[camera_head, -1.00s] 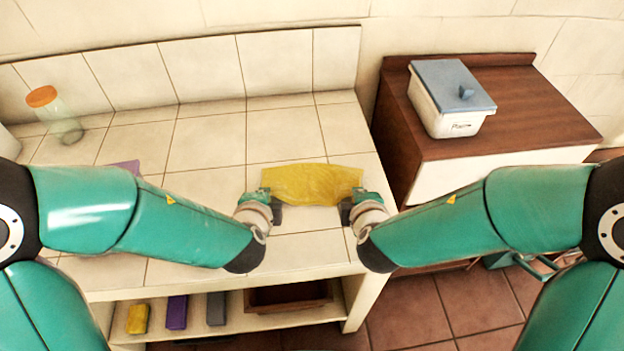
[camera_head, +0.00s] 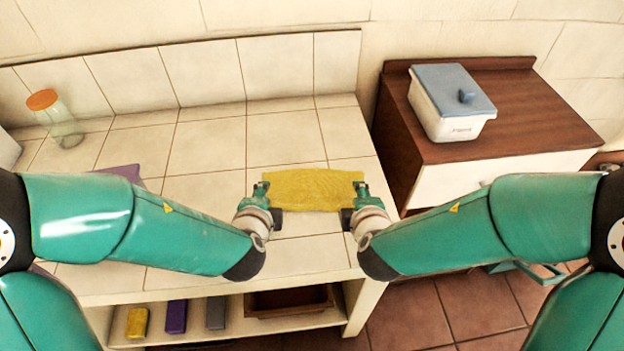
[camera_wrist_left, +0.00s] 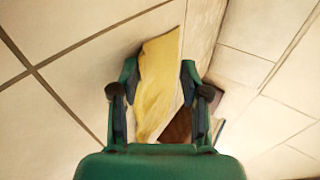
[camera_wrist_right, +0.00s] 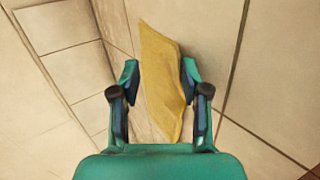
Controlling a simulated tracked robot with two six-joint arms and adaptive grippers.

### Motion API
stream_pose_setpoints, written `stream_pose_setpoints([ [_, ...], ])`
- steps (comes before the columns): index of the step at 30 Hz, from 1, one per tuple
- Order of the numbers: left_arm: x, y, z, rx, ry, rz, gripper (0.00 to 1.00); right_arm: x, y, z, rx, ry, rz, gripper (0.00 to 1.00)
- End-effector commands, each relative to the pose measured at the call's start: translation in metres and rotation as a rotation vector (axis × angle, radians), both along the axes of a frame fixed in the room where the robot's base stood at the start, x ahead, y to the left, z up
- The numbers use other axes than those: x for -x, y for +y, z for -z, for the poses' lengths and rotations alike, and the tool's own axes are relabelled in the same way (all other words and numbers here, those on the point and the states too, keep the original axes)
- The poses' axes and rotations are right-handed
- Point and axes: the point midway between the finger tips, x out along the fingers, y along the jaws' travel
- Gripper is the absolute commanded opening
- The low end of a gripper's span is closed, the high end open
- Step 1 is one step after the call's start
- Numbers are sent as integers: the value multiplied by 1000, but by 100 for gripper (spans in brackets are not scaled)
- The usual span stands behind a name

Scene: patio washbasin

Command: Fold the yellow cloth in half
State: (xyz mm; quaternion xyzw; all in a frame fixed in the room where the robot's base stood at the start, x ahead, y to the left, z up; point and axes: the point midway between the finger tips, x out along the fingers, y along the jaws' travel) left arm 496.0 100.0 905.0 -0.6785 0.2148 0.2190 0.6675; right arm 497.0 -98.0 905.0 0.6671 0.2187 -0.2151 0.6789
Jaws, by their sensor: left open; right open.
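The yellow cloth (camera_head: 312,190) lies as a narrow, wide strip near the front right of the tiled counter. I cannot tell how many layers it has. My left gripper (camera_head: 270,201) is open at the cloth's left end. My right gripper (camera_head: 354,201) is open at its right end. In the left wrist view the cloth (camera_wrist_left: 158,85) shows between the spread fingers (camera_wrist_left: 158,85). In the right wrist view the cloth (camera_wrist_right: 160,85) also lies between the spread fingers (camera_wrist_right: 160,80). Contact with the fingers cannot be told.
A glass jar with an orange lid (camera_head: 57,118) stands at the back left. A purple cloth (camera_head: 121,172) lies partly behind my left arm. A blue-lidded white box (camera_head: 450,105) stands on the brown cabinet (camera_head: 530,115). The shelf below holds several items. The counter behind the cloth is clear.

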Motion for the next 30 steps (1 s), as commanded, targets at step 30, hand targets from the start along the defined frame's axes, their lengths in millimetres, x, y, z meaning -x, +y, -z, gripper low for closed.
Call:
stream_pose_setpoints([
  [30,58,0,-84,0,0,1,46,58,-1,-84,0,0,1,46],
])
